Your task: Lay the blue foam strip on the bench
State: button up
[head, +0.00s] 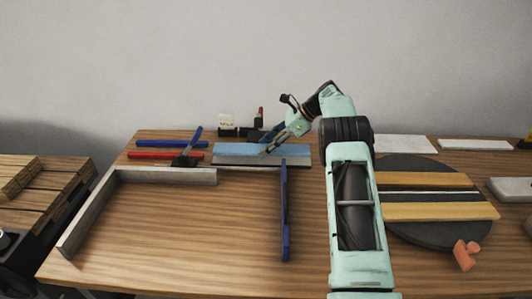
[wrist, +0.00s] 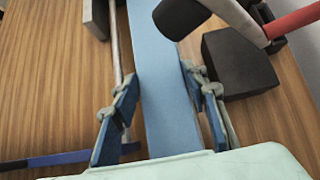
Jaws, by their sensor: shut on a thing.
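The blue foam strip (head: 232,149) is a long, flat light-blue piece near the back of the wooden bench (head: 190,235). It lies roughly left to right in the head view. My gripper (head: 270,145) reaches down to it from the upper right. In the wrist view the strip (wrist: 163,95) runs between the two blue-tipped fingers of my gripper (wrist: 160,78), which are shut on it. A grey strip (head: 235,161) shows along its front side. I cannot tell whether the foam strip touches the bench.
A grey angled frame (head: 88,210) stands at left, and a blue bar clamp (head: 285,215) stands front centre. Red and blue bars (head: 165,156) lie back left. A black block (wrist: 238,62) is close right of my gripper. A dark disc (head: 410,236) bears yellow strips.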

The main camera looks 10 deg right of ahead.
aim_at(266, 160)
jog(key=shift+w+f, duration=0.3)
jog(key=shift+f, duration=1.6)
jog(key=shift+f, duration=0.1)
jog(key=shift+f, duration=0.15)
jog(key=o, duration=0.9)
jog(key=shift+r, duration=0.3)
jog(key=p+v, duration=0.1)
jog(key=v, duration=1.1)
jog(key=shift+p, duration=0.4)
